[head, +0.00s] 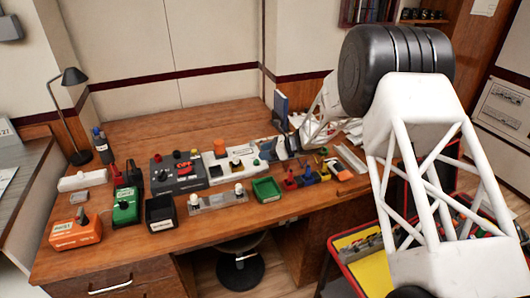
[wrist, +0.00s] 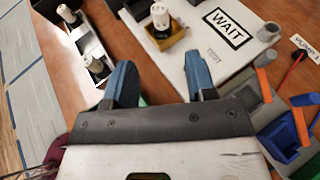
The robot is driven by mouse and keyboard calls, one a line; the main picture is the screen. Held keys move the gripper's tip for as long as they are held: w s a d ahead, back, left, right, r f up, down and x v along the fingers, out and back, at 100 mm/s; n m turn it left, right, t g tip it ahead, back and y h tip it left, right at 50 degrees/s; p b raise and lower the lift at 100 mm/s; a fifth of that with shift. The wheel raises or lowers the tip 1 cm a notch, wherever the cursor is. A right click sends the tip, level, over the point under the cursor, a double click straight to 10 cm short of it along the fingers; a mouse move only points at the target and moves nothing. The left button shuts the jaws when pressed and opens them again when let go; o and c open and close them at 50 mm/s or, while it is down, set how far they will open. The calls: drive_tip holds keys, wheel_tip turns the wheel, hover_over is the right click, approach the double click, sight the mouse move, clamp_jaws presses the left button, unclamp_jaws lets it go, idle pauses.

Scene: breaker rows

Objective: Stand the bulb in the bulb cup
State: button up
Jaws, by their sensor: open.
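I cannot tell whether that holder is the bulb cup. Two more white bulbs (wrist: 67,13) (wrist: 96,65) stand in a metal rack at upper left; in the head view the rack (head: 217,200) is near the desk's front edge, with its bulbs (head: 194,198) (head: 238,188) on it. My gripper (head: 277,150) is open, its blue fingers apart with nothing between them, near the white board's right end in the head view.
A green tray (head: 266,197) lies right of the rack, a black bin (head: 160,213) left of it. Red, blue and yellow parts (head: 308,175) stand near the right front edge. A dark control box (head: 178,173) and green box (head: 125,208) stand left.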

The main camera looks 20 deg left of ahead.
drive_tip(key=shift+r, duration=0.1)
idle(0.5)
drive_tip(key=w+d+r+m+t+h, duration=0.1)
drive_tip(key=w+d+r+m+t, duration=0.3)
drive_tip(key=d+r+m, duration=0.45)
drive_tip(key=w+d+r+m+t+h, duration=0.1)
drive_tip(key=w+d+r+m+t, duration=0.1)
drive_tip(key=d+r+m+t, duration=0.65)
drive_tip(key=s+d+r+m+t+h, duration=0.1)
drive_tip(key=s+d+r+m+h, duration=0.2)
drive_tip(key=d, duration=0.4)
drive_tip(key=s+d+r+m+t+h, duration=0.1)
drive_tip(key=s+d+r+m+h, duration=0.1)
drive_tip(key=d+r+m, duration=0.4)
drive_tip(key=s+d+r+m+t+h, duration=0.1)
drive_tip(key=s+d+r+m+h, duration=0.2)
drive_tip(key=d, duration=0.5)
drive_tip(key=s+d+r+m+g+h, duration=0.1)
drive_tip(key=s+d+m+g+h, duration=0.3)
drive_tip(key=s+d+m, duration=1.25)
drive_tip(key=s+d+f+m+g, duration=0.1)
drive_tip(key=s+m, duration=0.5)
drive_tip(key=s, duration=0.8)
drive_tip(key=s+d+f+m+g, duration=0.2)
drive_tip(key=s+f+m+g, duration=0.2)
drive_tip(key=s, duration=1.1)
drive_tip(key=shift+m+y, duration=0.4)
drive_tip(key=shift+m, duration=0.45)
